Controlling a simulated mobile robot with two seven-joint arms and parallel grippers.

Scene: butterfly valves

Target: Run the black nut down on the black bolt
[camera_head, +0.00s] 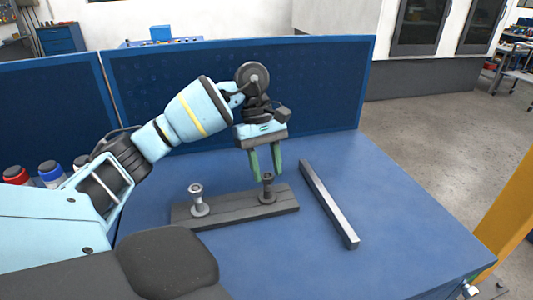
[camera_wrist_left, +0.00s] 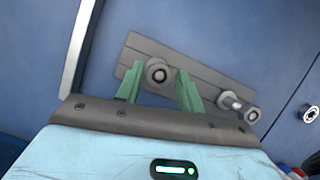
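The black bolt (camera_head: 268,188) stands upright near the right end of a dark grey bar-shaped base on the table. In the left wrist view its round top (camera_wrist_left: 158,73) faces the camera; I cannot separate the black nut from the bolt clearly. My left gripper (camera_head: 266,178) points down over it, with green fingers spread. In the left wrist view the fingers of this gripper (camera_wrist_left: 159,80) are on either side of the bolt's top, with a visible gap at each side. My right gripper is not in view.
A lighter grey bolt (camera_head: 198,203) stands at the left end of the base (camera_head: 235,210). A loose long metal bar (camera_head: 328,203) lies to the right on the blue table (camera_head: 400,220). A blue partition (camera_head: 320,85) stands behind. Red and blue capped containers (camera_head: 50,172) are at left.

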